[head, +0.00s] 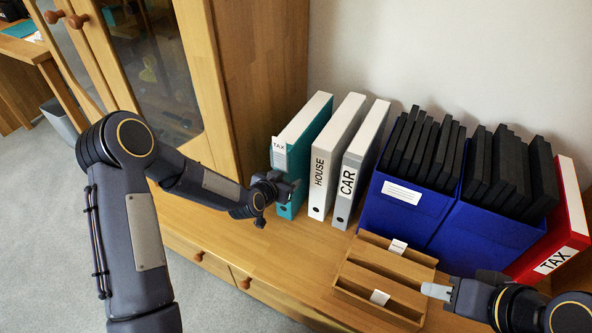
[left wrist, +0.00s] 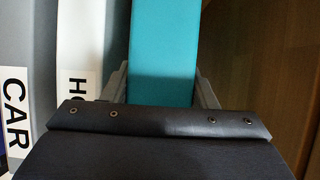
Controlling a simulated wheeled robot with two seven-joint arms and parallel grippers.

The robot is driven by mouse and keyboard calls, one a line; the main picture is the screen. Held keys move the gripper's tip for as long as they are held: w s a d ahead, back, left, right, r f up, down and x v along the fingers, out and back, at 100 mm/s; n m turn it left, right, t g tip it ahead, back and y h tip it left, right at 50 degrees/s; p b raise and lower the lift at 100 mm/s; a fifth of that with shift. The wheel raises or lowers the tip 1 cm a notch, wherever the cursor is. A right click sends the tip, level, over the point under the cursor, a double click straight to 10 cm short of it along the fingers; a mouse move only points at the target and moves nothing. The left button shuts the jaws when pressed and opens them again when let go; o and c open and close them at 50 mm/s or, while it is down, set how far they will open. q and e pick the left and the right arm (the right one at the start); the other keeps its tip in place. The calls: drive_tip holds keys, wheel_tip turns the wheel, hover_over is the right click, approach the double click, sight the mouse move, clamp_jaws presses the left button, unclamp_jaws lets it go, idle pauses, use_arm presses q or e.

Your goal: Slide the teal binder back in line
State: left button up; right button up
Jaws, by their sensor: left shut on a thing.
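The teal binder (head: 309,138) stands upright at the left end of a row, with a TAX label on its spine. Beside it stand the white HOUSE binder (head: 336,152) and the grey CAR binder (head: 361,160). My left gripper (head: 284,187) is at the teal binder's spine. In the left wrist view its fingers (left wrist: 161,88) lie on both sides of the teal binder (left wrist: 163,50), shut on it. The fingertips are partly hidden by the wrist cover. My right gripper (head: 438,291) is near the wooden tray, empty; its fingers look close together and their gap is unclear.
A wooden sorter tray (head: 385,275) sits at the front of the desktop. Blue boxes (head: 403,212) with black folders and a leaning red TAX binder (head: 566,225) stand to the right. A wooden cabinet (head: 255,80) rises just left of the teal binder. Bare wood (head: 300,255) lies in front of the binders.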

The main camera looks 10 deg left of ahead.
use_arm(q)
drive_tip(key=shift+w+d+b, duration=0.15)
drive_tip(key=shift+w+d, duration=0.1)
drive_tip(key=shift+w, duration=0.45)
drive_tip(key=shift+w+d+b, duration=0.2)
drive_tip(key=shift+w+d, duration=0.05)
drive_tip(key=shift+w, duration=0.4)
drive_tip(key=shift+w+d+b, duration=0.15)
drive_tip(key=shift+w+d, duration=0.1)
drive_tip(key=shift+w, duration=0.45)
drive_tip(key=o, duration=1.1)
drive_tip(key=shift+p+v, duration=0.6)
drive_tip(key=shift+v, duration=3.4)
